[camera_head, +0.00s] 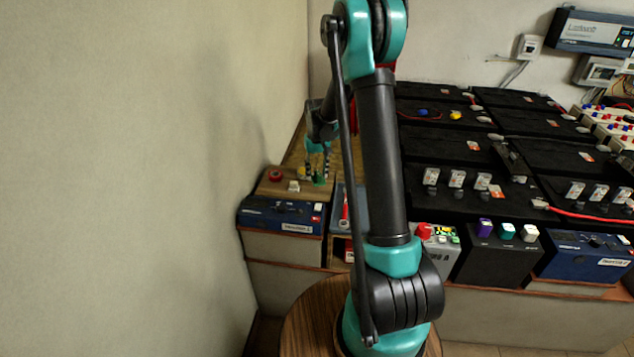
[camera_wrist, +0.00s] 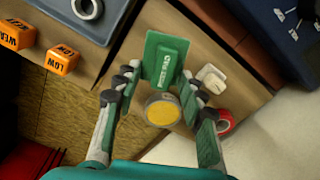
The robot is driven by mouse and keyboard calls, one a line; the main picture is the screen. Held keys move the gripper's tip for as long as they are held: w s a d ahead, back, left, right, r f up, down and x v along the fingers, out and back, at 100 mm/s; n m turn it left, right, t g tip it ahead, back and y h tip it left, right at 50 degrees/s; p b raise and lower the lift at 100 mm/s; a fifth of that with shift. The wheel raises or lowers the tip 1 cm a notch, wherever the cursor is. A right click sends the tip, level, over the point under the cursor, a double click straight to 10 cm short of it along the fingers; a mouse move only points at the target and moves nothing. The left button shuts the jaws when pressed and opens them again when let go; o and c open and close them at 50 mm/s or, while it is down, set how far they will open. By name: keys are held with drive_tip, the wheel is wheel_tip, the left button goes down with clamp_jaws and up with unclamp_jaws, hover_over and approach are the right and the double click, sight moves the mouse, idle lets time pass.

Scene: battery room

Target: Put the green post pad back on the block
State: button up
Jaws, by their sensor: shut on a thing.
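The green post pad (camera_wrist: 166,52) is a flat green piece with lettering, between my fingertips in the wrist view. My gripper (camera_wrist: 158,76) is shut on it, with the fingers along its two sides. In the head view my gripper (camera_head: 318,165) is small, low over the wooden block (camera_head: 264,188) at the left, and a bit of green (camera_head: 319,180) shows under it. The tan block top (camera_wrist: 244,100) also shows beneath the pad in the wrist view. I cannot tell whether the pad touches the block.
A yellow round piece (camera_wrist: 162,110), a red ring (camera_wrist: 225,122) and a white piece (camera_wrist: 211,78) are close to my fingers. Orange labelled blocks (camera_wrist: 64,59) lie to the left. In the head view, a blue case (camera_head: 280,216) is under the block and the wall is close at left.

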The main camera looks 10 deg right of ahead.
sight(317, 188)
drive_tip(key=shift+f, duration=2.2)
drive_tip(key=shift+f, duration=0.1)
drive_tip(key=o, duration=1.1)
wheel_tip(317, 188, up, 12)
drive_tip(key=shift+s+f, duration=0.1)
drive_tip(key=shift+s+r, duration=0.15)
drive_tip(key=shift+r, duration=0.05)
drive_tip(key=s+d+t, duration=0.1)
drive_tip(key=s, duration=0.9)
drive_tip(key=s+d+t, duration=0.1)
drive_tip(key=s, duration=1)
drive_tip(key=s+d+m+t, duration=0.1)
drive_tip(key=s+d+t, duration=0.1)
drive_tip(key=s, duration=0.8)
drive_tip(key=shift+s+d+f, duration=0.1)
drive_tip(key=shift+s+f, duration=0.25)
drive_tip(key=shift+s, duration=0.05)
